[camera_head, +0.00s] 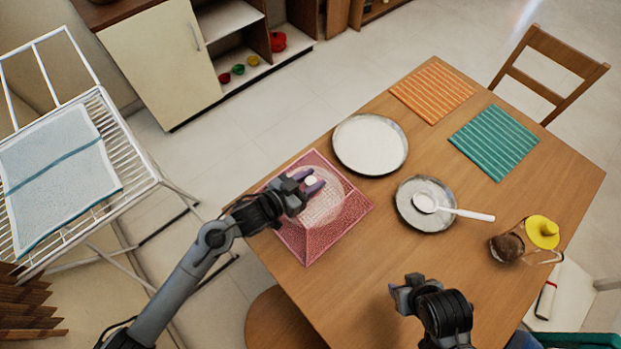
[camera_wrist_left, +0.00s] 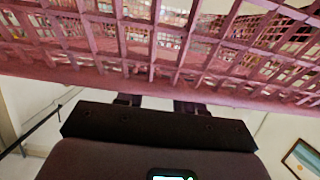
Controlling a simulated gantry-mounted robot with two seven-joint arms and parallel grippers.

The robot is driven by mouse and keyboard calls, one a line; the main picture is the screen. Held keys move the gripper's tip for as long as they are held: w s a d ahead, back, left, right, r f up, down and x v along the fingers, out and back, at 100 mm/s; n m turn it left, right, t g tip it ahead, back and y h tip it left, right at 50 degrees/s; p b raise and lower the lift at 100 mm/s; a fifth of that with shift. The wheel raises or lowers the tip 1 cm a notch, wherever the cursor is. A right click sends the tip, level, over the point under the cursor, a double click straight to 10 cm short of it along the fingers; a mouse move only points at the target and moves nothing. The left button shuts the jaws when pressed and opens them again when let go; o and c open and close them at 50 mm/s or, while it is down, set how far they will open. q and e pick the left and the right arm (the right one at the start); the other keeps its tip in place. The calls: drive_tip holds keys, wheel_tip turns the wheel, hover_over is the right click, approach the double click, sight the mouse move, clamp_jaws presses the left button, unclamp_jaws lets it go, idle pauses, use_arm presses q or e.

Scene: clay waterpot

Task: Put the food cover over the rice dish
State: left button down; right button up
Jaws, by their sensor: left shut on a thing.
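The food cover (camera_head: 350,216) is a pink mesh pyramid at the table's left edge. It fills the top of the left wrist view (camera_wrist_left: 190,75). My left gripper (camera_head: 312,182) is shut on the white knob at its top. A pale round shape shows through the mesh; whether it is a dish beneath, I cannot tell. Whether the cover's rim touches the table is unclear. A round dish with a white fill (camera_head: 370,145), possibly rice, stands uncovered behind and right of the cover. My right gripper (camera_head: 400,290) is over the table's front, apart from the dishes; its opening is unclear.
A metal plate (camera_head: 428,218) with a white spoon (camera_head: 460,213) lies right of the cover. A glass jug with a yellow lid (camera_head: 541,232) stands at the right. Orange (camera_head: 432,90) and teal (camera_head: 494,143) mats lie at the back. The front middle is bare.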

use_arm(q)
drive_tip(key=c, duration=0.7)
unclamp_jaws()
drive_tip(key=shift+r, duration=0.5)
drive_tip(key=p+v, duration=0.2)
drive_tip(key=v, duration=1)
drive_tip(key=s+a+f+n+g+y, duration=0.2)
drive_tip(key=s+a+y, duration=0.1)
drive_tip(key=s, duration=0.3)
drive_tip(key=s+a+f+n+g+y, duration=0.2)
drive_tip(key=s+a+n+y, duration=0.1)
drive_tip(key=s+a+y, duration=0.1)
drive_tip(key=s+a+f+n+g+y, duration=0.2)
drive_tip(key=s+a+y, duration=0.1)
drive_tip(key=s+a, duration=0.3)
drive_tip(key=shift+s+a+f+n+y, duration=0.15)
drive_tip(key=shift+s+n+y, duration=0.25)
drive_tip(key=shift+s, duration=0.85)
